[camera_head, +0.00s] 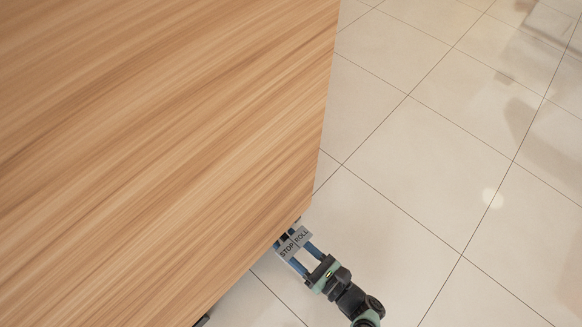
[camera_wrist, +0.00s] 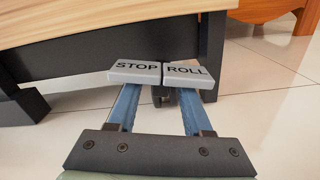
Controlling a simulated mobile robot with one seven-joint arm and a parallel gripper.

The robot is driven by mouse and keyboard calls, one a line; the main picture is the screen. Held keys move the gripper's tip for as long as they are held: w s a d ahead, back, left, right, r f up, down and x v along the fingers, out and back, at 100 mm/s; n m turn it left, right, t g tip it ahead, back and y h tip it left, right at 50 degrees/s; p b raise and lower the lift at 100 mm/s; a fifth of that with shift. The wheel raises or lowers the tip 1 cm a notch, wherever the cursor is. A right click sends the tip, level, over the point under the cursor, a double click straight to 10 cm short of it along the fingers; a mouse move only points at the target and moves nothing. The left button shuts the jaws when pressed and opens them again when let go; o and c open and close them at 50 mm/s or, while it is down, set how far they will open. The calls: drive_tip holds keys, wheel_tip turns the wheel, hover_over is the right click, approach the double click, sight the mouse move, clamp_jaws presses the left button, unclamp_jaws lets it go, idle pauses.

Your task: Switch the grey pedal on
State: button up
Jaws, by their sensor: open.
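The grey pedal (camera_head: 292,243) is at the lower corner of a wooden piece of furniture, low near the floor. In the wrist view, the pedal (camera_wrist: 135,72) has two grey plates side by side, marked STOP on the left and ROLL on the right. A thin gap parts them. My gripper (camera_head: 299,254) is open, its two blue fingers pointing at the pedal. In the wrist view, my gripper (camera_wrist: 158,97) has one finger reaching the STOP plate and one the ROLL plate. The plates hide the fingertips, and I cannot tell whether they touch.
The large wooden top (camera_head: 150,130) fills the left of the head view, above the pedal. A black leg (camera_wrist: 212,45) stands behind the ROLL plate, and a dark frame part (camera_wrist: 20,105) is at left. The tiled floor (camera_head: 420,180) is clear to the right.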

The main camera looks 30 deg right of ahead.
clamp_jaws()
drive_tip(key=n, duration=0.5)
drive_tip(key=shift+d, duration=0.15)
idle(0.4)
unclamp_jaws()
idle(0.3)
drive_tip(key=v, duration=1.3)
idle(0.5)
